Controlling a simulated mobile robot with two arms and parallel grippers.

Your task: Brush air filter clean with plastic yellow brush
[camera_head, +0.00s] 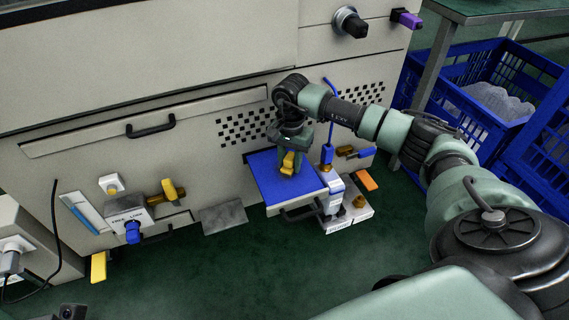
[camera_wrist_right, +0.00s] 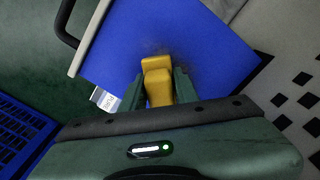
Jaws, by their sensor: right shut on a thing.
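The air filter is a flat blue panel (camera_head: 272,181) that sticks out from the front of the grey machine; its blue face (camera_wrist_right: 210,45) fills much of the right wrist view. A dark smudge shows on it around the brush. My right gripper (camera_head: 290,158) is above the panel, shut on the yellow brush (camera_head: 287,165). The brush (camera_wrist_right: 157,80) sits between the two fingers, its end over or on the blue face; I cannot tell if it touches. My left gripper is not in view.
A dark handle (camera_head: 300,212) and a small white and blue unit (camera_head: 338,195) with brass fittings sit beside the panel. Blue crates (camera_head: 480,95) stand at the right. The machine front has a drawer handle (camera_head: 150,128) and a lock box (camera_head: 131,222).

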